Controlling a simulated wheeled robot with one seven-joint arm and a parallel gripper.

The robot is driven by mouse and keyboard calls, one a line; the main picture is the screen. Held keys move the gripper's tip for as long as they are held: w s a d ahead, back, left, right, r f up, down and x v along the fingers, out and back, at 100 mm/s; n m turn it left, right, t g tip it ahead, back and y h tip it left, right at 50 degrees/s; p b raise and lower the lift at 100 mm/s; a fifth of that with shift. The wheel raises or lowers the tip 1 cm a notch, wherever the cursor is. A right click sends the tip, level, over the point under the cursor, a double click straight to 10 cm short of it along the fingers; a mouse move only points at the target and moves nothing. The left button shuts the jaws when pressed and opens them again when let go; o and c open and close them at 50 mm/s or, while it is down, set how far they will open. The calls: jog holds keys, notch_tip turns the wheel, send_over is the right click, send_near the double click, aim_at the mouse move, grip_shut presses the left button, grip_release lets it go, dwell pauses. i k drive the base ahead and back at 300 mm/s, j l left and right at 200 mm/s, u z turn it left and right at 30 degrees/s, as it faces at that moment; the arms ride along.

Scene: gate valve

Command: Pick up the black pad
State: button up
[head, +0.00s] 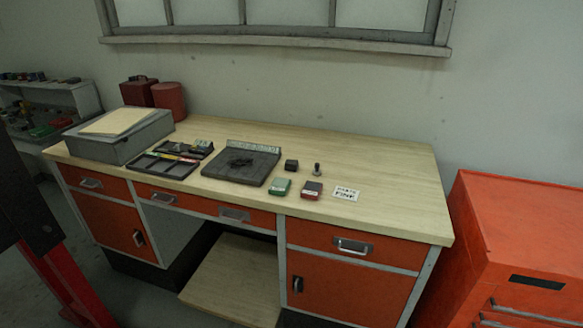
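A small black block (291,165) sits on the wooden desk top, right of a dark flat slab. It is the small item that is black all over, and it looks closed. In front of it lie a green-topped pad (280,187) and a dark-topped pad with red sides (312,190). Which of these is the black pad I cannot tell for sure. A small stamp with an upright handle (317,170) stands right of the black block. My gripper is not in view.
The desk (395,190) has free room at its right. The dark slab (225,171) bears a black tangled item. A card (345,193), a divided tray (163,166) and a grey box (120,140) share the top. A red cabinet (520,220) stands right.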

aim_at(290, 165)
jog(key=i+j+u, duration=0.1)
jog(key=i+u, duration=0.25)
jog(key=i, duration=0.15)
jog(key=i+u, duration=0.4)
jog(key=i, duration=0.15)
jog(key=i+l+u, duration=0.2)
jog(key=i+u, duration=0.15)
jog(key=i, duration=0.15)
